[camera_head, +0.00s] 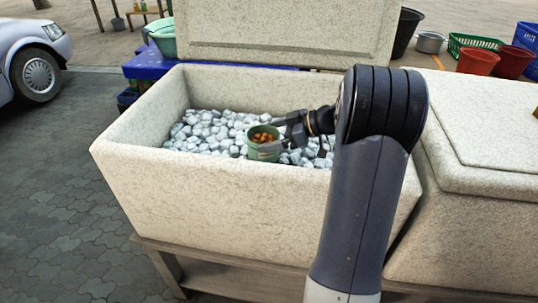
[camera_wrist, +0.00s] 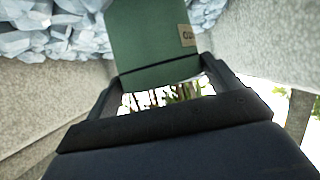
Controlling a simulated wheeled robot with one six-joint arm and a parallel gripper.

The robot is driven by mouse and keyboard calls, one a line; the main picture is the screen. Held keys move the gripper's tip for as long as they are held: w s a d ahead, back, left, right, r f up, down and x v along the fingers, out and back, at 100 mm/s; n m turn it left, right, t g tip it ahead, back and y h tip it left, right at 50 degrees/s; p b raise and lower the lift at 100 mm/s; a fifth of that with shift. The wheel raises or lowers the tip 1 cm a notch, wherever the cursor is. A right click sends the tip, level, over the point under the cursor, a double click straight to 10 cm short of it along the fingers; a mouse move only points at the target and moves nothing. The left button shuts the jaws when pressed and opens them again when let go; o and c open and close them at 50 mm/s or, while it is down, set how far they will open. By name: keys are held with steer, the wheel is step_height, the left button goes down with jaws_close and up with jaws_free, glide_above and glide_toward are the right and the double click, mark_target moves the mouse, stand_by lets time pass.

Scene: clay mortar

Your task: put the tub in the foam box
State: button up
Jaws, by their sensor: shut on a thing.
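A green tub (camera_head: 262,152) with orange-brown contents is inside the open foam box (camera_head: 240,210), at the ice. My gripper (camera_head: 284,141) comes in from the right and is shut on the tub. In the wrist view the tub (camera_wrist: 150,35) fills the space between the fingers (camera_wrist: 160,80), with a small label on its side. The box is a large speckled off-white case, filled with grey-white ice lumps (camera_head: 205,130). Whether the tub's base touches the ice cannot be told.
The raised lid (camera_head: 290,30) stands behind the box. A second, closed foam box (camera_head: 480,140) is at the right. Red pots (camera_head: 478,61) and a green crate (camera_head: 470,43) stand at the back right. A car (camera_head: 30,58) is at the left.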

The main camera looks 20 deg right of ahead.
steer(key=shift+f, duration=2.85)
steer(key=shift+f+b, duration=0.2)
steer(key=shift+b, duration=0.25)
steer(key=o, duration=1.5)
steer(key=shift+o, duration=0.2)
steer(key=shift+r, duration=0.1)
steer(key=shift+r+p, duration=0.2)
steer(key=shift+p, duration=0.2)
steer(key=v, duration=0.7)
steer(key=shift+d, duration=0.25)
steer(key=shift+s, duration=0.15)
